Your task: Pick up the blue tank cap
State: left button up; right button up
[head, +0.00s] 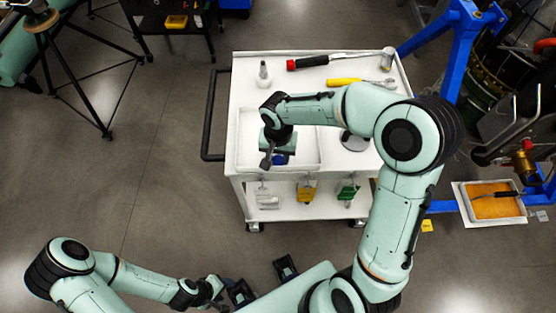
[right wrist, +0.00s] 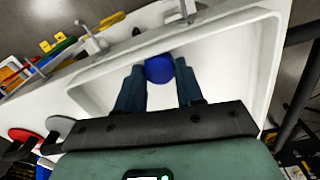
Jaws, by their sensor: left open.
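My left gripper (head: 216,290) is open and empty, low over the floor.
The tray sits on a white cart (head: 240,80). On its top are a red-ended tool (head: 310,61), a yellow-handled tool (head: 345,82) and a grey bottle (head: 263,72). A blue frame (head: 462,40) stands right. The floor on the left is partly clear.

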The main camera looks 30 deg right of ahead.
aim_at(278, 159)
grip_shut()
jog(key=shift+r, duration=0.1)
pick_arm(q)
jog(key=r+p, duration=0.1)
jog(key=w+r+p, duration=0.1)
jog(key=r, duration=0.1)
jog(key=shift+w, duration=0.3)
pick_arm(e)
notch_tip(278, 159, up, 20)
jog(key=shift+c, duration=1.4)
grip_release()
grip_shut()
